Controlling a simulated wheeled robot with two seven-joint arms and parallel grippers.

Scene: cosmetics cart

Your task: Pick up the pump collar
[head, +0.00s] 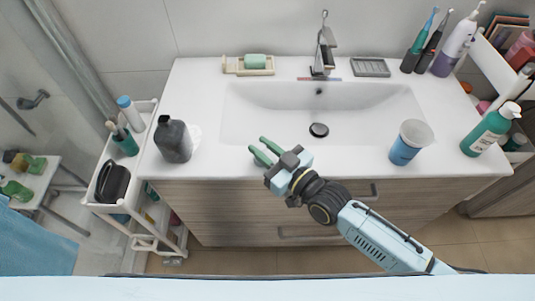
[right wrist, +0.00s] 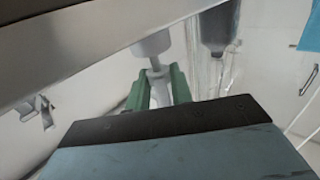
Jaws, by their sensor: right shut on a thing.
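My right gripper (head: 262,150) is over the front edge of the white counter, left of the basin's middle. Its green fingers point left toward the dark grey bottle (head: 174,141), with a gap between. In the right wrist view, the fingers (right wrist: 160,90) are shut on a pale grey-white piece with a wider top and a narrow stem (right wrist: 154,48), which looks like the pump collar. The collar cannot be made out in the head view. The dark bottle also shows in the right wrist view (right wrist: 218,30). My left gripper is not in view.
A blue-and-white cup (head: 405,150) and a green pump bottle (head: 485,135) stand on the counter at right. The basin (head: 360,105) lies behind my gripper. A white cart (head: 105,170) stands left of the counter. The counter between gripper and dark bottle is clear.

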